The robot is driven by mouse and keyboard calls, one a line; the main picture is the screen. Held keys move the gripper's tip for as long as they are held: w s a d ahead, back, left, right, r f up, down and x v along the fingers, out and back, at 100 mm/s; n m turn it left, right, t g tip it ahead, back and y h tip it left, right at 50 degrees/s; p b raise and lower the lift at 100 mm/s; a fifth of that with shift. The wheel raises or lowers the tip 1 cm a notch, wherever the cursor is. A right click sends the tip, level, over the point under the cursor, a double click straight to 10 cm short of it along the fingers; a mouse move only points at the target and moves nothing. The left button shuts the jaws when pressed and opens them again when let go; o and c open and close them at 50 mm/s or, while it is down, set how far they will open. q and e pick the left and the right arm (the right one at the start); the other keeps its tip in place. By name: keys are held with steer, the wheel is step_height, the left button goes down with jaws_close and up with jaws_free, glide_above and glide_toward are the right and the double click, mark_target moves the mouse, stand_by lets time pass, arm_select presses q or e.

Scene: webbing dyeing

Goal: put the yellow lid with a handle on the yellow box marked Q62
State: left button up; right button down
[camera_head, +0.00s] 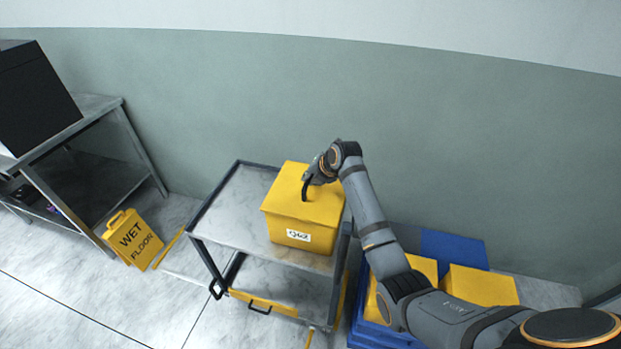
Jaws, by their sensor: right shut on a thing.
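The yellow box marked Q62 (282,230) stands on the top of a metal cart, with its white label facing the front. The yellow lid (289,183) lies over the top of the box, its edges roughly in line with the box walls. My right gripper (307,184) is above the lid and shut on its dark handle, which the fingers partly hide. Whether the lid sits fully down on every side cannot be told, as the arm covers the right rear. My left gripper is not in view.
The cart (226,205) has free room left of the box. A yellow strip with a dark handle (262,305) shows at its lower shelf. A blue container (455,248) with yellow boxes (480,287) is at right, partly behind my arm. A wet floor sign (133,239) and metal shelf (95,108) stand left.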

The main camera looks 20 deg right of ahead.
steer(key=shift+f, duration=0.35)
steer(key=c, duration=1.3)
jaws_free()
steer(key=v, duration=1.2)
